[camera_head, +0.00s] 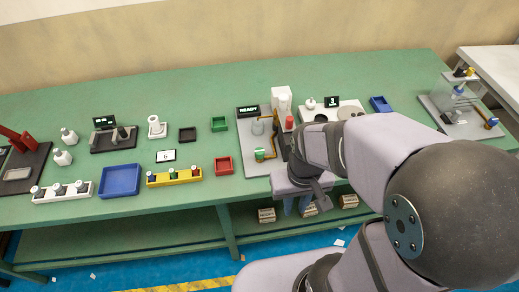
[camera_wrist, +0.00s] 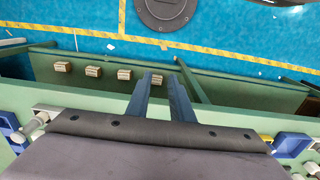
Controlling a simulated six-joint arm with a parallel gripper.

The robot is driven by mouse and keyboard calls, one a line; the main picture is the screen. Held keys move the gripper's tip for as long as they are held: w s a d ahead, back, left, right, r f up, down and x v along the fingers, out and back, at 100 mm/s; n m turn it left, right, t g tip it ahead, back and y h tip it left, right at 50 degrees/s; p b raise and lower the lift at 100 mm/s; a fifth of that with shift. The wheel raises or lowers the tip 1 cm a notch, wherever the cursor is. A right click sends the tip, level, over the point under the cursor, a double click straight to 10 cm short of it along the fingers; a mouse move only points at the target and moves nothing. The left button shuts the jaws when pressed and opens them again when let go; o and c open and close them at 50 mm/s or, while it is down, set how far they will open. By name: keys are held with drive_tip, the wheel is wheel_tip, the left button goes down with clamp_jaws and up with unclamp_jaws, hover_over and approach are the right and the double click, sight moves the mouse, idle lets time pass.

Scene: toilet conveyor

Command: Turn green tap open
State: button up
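The green tap (camera_head: 260,154) is a small green-topped fitting by brass pipework on a grey plate (camera_head: 250,168) near the middle of the green bench. My gripper (camera_head: 298,208) is at the bench's front edge, right of and nearer than the tap, pointing down. In the wrist view, its two bluish fingers (camera_wrist: 164,78) are apart with nothing between them, over the bench edge and floor. I cannot make out the green tap in the wrist view.
A display reading "READY" (camera_head: 248,112) stands behind the plate. A red tray (camera_head: 224,166) and a yellow rack (camera_head: 174,177) lie to the left. Small boxes (camera_head: 267,215) sit on the shelf below. My arm covers the bench to the right.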

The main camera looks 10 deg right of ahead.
drive_tip(key=o, duration=0.5)
drive_tip(key=shift+s+a+f, duration=0.15)
drive_tip(key=shift+s, duration=0.05)
drive_tip(key=shift+c, duration=0.2)
drive_tip(key=m, duration=0.1)
approach(259, 151)
drive_tip(key=s+f, duration=0.1)
drive_tip(key=f, duration=0.1)
drive_tip(key=s+f, duration=0.3)
drive_tip(key=f, duration=0.1)
drive_tip(key=shift+s+d+p, duration=0.15)
drive_tip(key=shift+d+p, duration=0.1)
drive_tip(key=shift+p, duration=0.1)
drive_tip(key=w+r+m, duration=0.1)
drive_tip(key=w, duration=0.1)
drive_tip(key=w+r+m, duration=0.1)
drive_tip(key=r+m, duration=0.1)
drive_tip(key=w+r+m, duration=0.1)
drive_tip(key=w+r, duration=0.1)
drive_tip(key=shift+w+a+r+m+t, duration=0.15)
drive_tip(key=shift+w+a+m+t, duration=0.15)
drive_tip(key=shift+w, duration=0.05)
drive_tip(key=shift+s+d+m, duration=0.1)
drive_tip(key=shift+s+m, duration=0.5)
drive_tip(key=shift+m, duration=0.5)
drive_tip(key=shift+s+m, duration=0.1)
drive_tip(key=shift+m, duration=0.5)
drive_tip(key=shift+f+p, duration=1.15)
drive_tip(key=shift+f, duration=2.55)
